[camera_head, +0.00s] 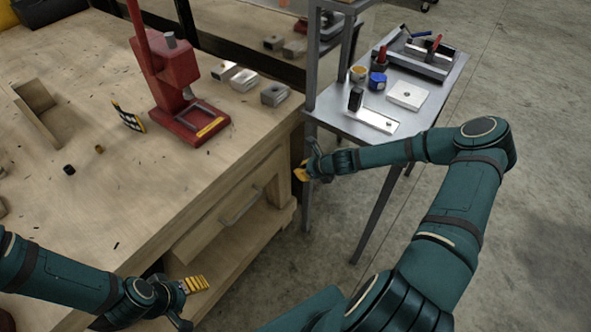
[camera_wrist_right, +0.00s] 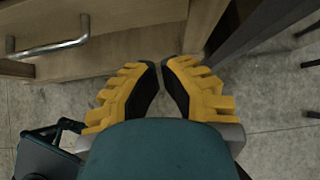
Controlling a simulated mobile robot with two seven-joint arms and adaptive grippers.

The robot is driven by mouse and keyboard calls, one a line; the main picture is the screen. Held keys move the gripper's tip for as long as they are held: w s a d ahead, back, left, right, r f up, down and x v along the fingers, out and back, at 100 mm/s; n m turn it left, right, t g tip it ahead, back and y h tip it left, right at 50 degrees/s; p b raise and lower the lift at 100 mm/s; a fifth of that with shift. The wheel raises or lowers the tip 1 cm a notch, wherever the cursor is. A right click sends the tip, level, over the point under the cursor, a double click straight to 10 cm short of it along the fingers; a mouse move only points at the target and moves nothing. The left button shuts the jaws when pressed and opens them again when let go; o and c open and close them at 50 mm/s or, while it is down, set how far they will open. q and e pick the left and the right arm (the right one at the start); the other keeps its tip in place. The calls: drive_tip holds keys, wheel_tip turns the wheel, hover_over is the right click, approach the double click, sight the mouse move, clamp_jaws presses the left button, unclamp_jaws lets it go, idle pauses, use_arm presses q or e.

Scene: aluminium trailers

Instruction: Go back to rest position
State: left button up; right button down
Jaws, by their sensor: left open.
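My left gripper (camera_head: 192,303) is at the lower left in the head view, in front of the wooden workbench. Its yellow ridged finger shows, and its jaws are open with nothing seen between them. My right gripper (camera_head: 305,168) hangs between the bench's right end and the grey metal side table. In the right wrist view, its two yellow fingers with black pads (camera_wrist_right: 162,70) lean towards each other with a narrow empty gap at the tips. Whether this counts as open or shut is unclear. Neither gripper visibly holds anything.
The wooden workbench (camera_head: 75,215) carries a red press (camera_head: 180,85) and small metal blocks (camera_head: 243,80). The grey side table (camera_head: 335,118) holds tools and parts close to my right arm. A drawer handle (camera_wrist_right: 50,45) is near the right gripper. Floor is clear at right.

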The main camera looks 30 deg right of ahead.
drive_tip(key=shift+s+d+r, duration=0.1)
drive_tip(key=shift+s+r, duration=0.1)
drive_tip(key=s+a+f+n+g+y, duration=0.1)
drive_tip(key=s+a+n+g, duration=0.15)
drive_tip(key=a+n, duration=0.75)
drive_tip(key=s+a+r+n+g, duration=0.2)
drive_tip(key=s+a+n+g, duration=0.2)
drive_tip(key=s+a+n, duration=1)
drive_tip(key=shift+s+a+n+h, duration=0.4)
drive_tip(key=shift+s+n, duration=1.15)
drive_tip(key=shift+n, duration=1.25)
